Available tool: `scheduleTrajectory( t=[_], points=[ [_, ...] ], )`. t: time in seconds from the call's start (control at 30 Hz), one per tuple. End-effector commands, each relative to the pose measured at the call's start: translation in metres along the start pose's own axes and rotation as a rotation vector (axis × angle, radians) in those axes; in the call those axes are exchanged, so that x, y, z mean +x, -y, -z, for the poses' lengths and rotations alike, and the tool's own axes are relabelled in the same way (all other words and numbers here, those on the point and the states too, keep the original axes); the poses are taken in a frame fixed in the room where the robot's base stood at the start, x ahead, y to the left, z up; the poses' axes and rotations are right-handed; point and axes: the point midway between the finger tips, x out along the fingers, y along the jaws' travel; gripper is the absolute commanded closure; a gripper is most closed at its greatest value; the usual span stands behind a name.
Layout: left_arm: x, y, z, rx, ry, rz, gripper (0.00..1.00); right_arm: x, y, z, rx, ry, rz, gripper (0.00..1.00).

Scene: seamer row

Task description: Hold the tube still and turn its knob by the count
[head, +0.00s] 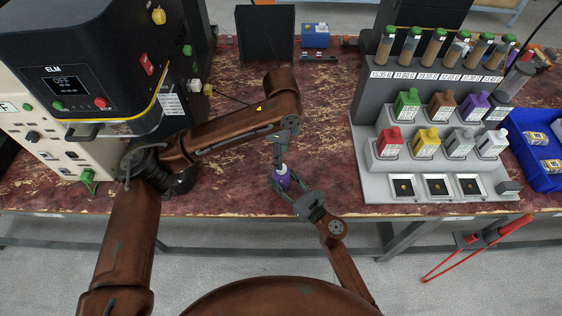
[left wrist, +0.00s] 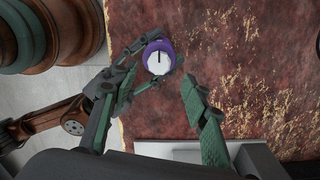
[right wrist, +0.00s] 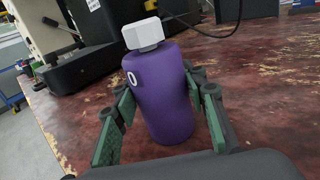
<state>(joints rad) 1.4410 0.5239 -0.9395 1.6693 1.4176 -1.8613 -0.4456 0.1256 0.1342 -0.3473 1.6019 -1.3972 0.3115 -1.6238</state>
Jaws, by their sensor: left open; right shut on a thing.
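The tube (right wrist: 165,95) is purple and stands upright on the table, with a white "0" mark on its side. Its white knob (right wrist: 143,33) sits on top; from above, the knob (left wrist: 158,62) shows a dark pointer line. My right gripper (head: 287,186) is shut on the tube's body, one finger on each side, as the right wrist view shows (right wrist: 160,115). My left gripper (head: 280,160) points down above the tube. In the left wrist view its fingers (left wrist: 160,82) are spread apart, with the knob beyond their tips and nothing between them.
A grey rack (head: 372,185) with several coloured bottles and capped tubes stands at right, beside a blue bin (head: 521,150). A black machine (head: 85,60) stands at left. A dark panel (head: 266,36) and a blue box (head: 315,36) are behind. The table around the tube is clear.

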Motion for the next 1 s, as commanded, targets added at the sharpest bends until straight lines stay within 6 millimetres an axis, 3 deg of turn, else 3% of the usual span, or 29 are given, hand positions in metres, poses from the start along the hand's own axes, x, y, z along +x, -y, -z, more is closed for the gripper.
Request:
scheduleTrajectory(
  t=[0.1,0.3,0.8,0.83,1.0],
  points=[
    [-0.025,0.001,0.000,-0.001,0.000,0.002,0.57,0.000,0.000,0.001,0.000,-0.001,0.000,0.88],
    [-0.051,0.001,0.000,-0.002,0.000,0.001,0.57,0.000,0.000,0.001,0.000,-0.001,0.000,0.88],
    [-0.059,0.000,0.000,-0.001,0.000,-0.001,0.57,0.000,0.000,0.000,0.000,0.000,0.000,0.88],
    [-0.059,0.000,0.000,-0.001,0.000,-0.001,0.57,0.000,0.000,0.000,0.000,0.000,0.000,0.59],
    [-0.059,0.000,0.000,-0.001,0.000,-0.001,0.57,0.000,0.000,0.000,0.000,0.000,0.000,0.47]
  ],
)
